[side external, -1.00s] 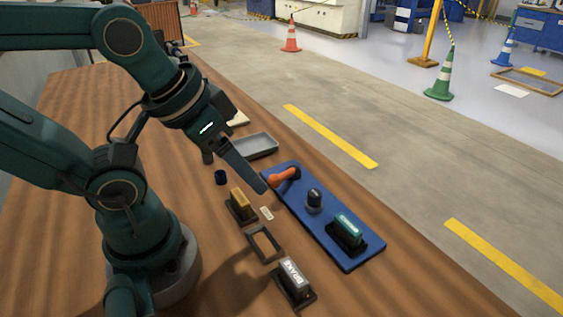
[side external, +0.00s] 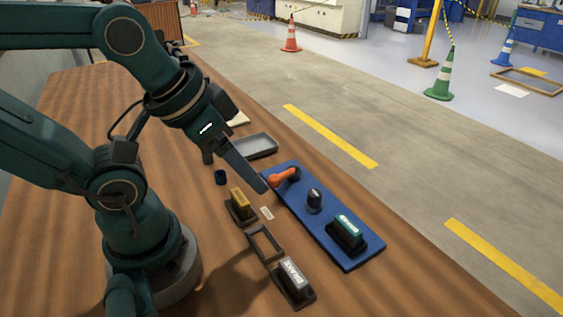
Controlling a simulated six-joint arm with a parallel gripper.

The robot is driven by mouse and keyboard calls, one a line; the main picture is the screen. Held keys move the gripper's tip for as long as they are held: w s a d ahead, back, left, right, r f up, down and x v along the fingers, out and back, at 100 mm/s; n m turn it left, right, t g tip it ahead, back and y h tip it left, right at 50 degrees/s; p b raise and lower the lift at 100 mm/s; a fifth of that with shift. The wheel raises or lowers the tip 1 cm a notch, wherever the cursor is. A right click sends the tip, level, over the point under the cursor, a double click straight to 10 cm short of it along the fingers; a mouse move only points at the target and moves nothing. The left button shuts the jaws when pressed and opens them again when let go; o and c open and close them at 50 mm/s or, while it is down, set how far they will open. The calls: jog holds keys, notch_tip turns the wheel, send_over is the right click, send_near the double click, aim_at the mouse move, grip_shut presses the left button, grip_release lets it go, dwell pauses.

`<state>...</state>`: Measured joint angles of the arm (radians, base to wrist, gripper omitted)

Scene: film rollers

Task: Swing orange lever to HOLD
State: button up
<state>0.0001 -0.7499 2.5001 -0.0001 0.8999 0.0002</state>
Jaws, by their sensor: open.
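The orange lever (side external: 284,175) is mounted at the far left end of a blue panel (side external: 305,219) on the wooden table. My gripper (side external: 262,190) points down and to the right, with its fingertip end close to the lever's left side. From this angle I cannot tell whether it touches the lever. One long grey finger shows clearly; the gap between the fingers is not visible. Nothing is seen held. No HOLD marking is readable. A dark knob (side external: 314,200) and a teal-topped block (side external: 347,232) sit farther along the panel.
A yellow-topped block (side external: 241,204), an empty dark frame (side external: 265,243) and a block with a lettered white label (side external: 291,281) stand left of the panel. Bare table lies right of the panel.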

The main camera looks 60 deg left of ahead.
jog(key=shift+c, duration=1)
jog(key=n+g+h, duration=0.1)
jog(key=n+g, duration=0.2)
jog(key=n, duration=0.2)
send_over(280, 175)
jog(key=d, duration=0.2)
jog(key=s+x, duration=0.1)
jog(key=x, duration=0.3)
jog(key=shift+n+g+h, duration=0.3)
jog(key=shift+n+g, duration=0.3)
jog(key=shift+n, duration=0.2)
jog(key=a+f, duration=0.1)
jog(key=f, duration=0.1)
jog(key=a+f, duration=0.1)
jog(key=f, duration=0.1)
jog(key=shift+a, duration=0.4)
jog(key=shift+s+a+f, duration=0.15)
jog(key=shift+a+f, duration=0.05)
jog(key=shift+f, duration=0.35)
jog(key=shift+w+d+f, duration=0.15)
jog(key=shift+f, duration=1)
jog(key=shift+w+d+f, duration=0.1)
jog(key=shift+d+f, duration=0.1)
jog(key=shift+f, duration=0.9)
grip_shut()
